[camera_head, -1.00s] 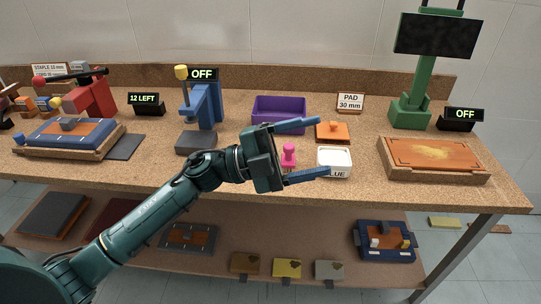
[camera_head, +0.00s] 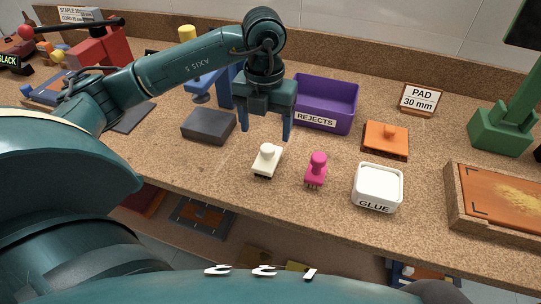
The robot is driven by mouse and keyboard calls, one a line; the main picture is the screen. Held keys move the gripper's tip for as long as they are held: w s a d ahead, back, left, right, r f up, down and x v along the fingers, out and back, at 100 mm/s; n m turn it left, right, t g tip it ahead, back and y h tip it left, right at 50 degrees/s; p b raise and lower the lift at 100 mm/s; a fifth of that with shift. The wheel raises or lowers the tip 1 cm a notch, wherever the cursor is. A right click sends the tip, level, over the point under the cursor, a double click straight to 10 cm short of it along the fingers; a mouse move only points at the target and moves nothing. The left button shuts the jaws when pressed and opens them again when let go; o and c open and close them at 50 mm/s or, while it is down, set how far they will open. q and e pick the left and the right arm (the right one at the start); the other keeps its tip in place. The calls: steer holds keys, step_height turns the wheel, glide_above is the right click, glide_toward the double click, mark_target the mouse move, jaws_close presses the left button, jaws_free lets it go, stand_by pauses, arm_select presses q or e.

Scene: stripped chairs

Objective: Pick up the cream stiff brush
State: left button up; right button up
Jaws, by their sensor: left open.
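The cream stiff brush (camera_head: 267,160) stands on the bench top, a small block with a rounded knob handle on top. My left gripper (camera_head: 266,137) points down above and just behind the brush, its two blue fingers spread apart and empty. The fingertips look apart from the brush; the exact height gap is hard to tell. My right gripper is not in view.
A pink brush (camera_head: 316,168) stands close to the right of the cream one. The white glue tub (camera_head: 377,188), orange pad (camera_head: 385,140), purple rejects bin (camera_head: 327,101) and dark grey block (camera_head: 208,126) surround the area. The bench front edge is near.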

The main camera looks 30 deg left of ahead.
mark_target(268, 146)
arm_select(q)
steer(key=f, duration=0.9)
steer(key=shift+w+f+p, duration=0.15)
steer(key=shift+w+p, duration=0.15)
steer(key=shift+w, duration=0.05)
steer(key=c, duration=1.1)
